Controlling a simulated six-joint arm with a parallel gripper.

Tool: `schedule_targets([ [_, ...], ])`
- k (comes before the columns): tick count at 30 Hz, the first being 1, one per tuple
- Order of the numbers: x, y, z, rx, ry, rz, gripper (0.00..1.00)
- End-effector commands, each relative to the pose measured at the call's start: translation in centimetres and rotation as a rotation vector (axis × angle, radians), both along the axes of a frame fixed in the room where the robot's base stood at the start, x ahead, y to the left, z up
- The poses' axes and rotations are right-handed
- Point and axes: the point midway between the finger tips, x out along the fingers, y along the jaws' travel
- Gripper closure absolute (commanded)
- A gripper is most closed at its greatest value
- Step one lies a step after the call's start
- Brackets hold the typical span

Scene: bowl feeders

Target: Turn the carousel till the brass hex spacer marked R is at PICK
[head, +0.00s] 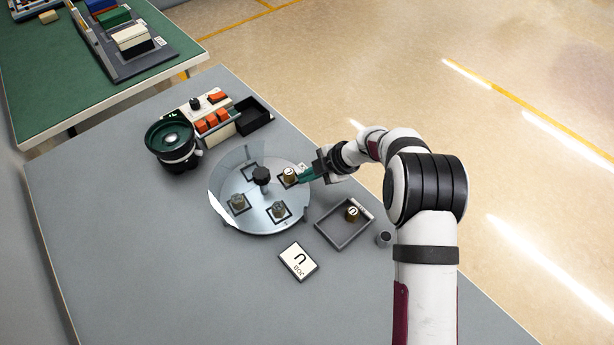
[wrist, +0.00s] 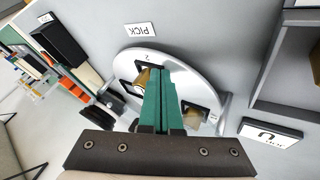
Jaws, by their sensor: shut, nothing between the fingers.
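The carousel (head: 232,222) is a pale round disc with a black central knob (head: 261,177) and several square pockets. Brass spacers sit in the right pocket (head: 289,174), the left pocket (head: 237,202) and the front pocket (head: 278,209); the back pocket (head: 250,170) looks empty. The right spacer has a pale marked top, but I cannot read its letter. My gripper (head: 304,175) is shut and empty, its green fingers at the disc's right edge beside that spacer. In the wrist view the fingers (wrist: 160,92) partly hide a spacer (wrist: 142,77). The PICK label (wrist: 138,29) lies just outside the rim.
A grey tray (head: 325,230) at the right holds another brass piece with a marked top (head: 351,212). A job card (head: 298,261) with a U-like letter lies in front. A dark-green bowl feeder (head: 170,138), orange-switched control box (head: 213,122) and black bin (head: 252,117) stand behind. The front-left table is clear.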

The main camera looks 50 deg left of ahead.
Motion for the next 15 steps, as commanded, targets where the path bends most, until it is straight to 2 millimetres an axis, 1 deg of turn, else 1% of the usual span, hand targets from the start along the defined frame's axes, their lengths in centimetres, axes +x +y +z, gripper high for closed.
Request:
schedule_targets([
  [15,0.8,2.1,0.0,0.0,-0.001,0.001,1.0],
])
